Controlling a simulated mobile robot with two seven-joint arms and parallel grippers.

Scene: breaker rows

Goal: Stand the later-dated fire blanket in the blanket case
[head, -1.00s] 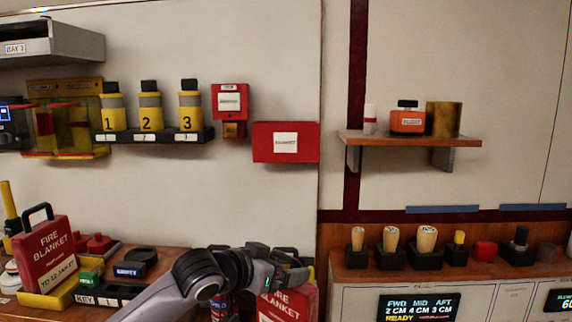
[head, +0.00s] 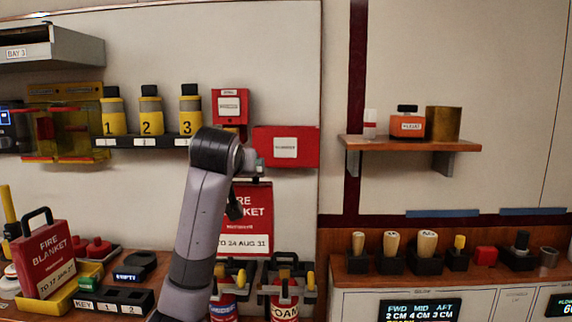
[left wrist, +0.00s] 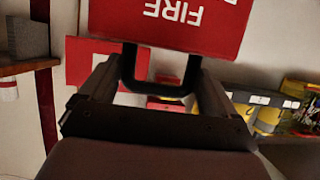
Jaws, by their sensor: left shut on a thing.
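A red fire blanket (head: 258,208) marked "TO 24 AUG 31" hangs upright from my left gripper (head: 247,172), in front of the wall. The left wrist view shows this blanket (left wrist: 172,22) upside down, with its black handle between the gripper's fingers (left wrist: 155,85). A second red fire blanket (head: 46,255) stands in a yellow tray (head: 48,300) at the left; its date starts "TO 12 JAN" and its last digits are hard to read. A red wall box (head: 302,146) with a white label, probably the blanket case, is just above and right of the held blanket. My right gripper is out of view.
A shelf with numbered yellow bottles (head: 150,115) and a red call box (head: 230,103) are near the arm. Extinguishers (head: 285,303) stand below the held blanket. A wooden shelf (head: 410,144) is at the right. The wall between is bare.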

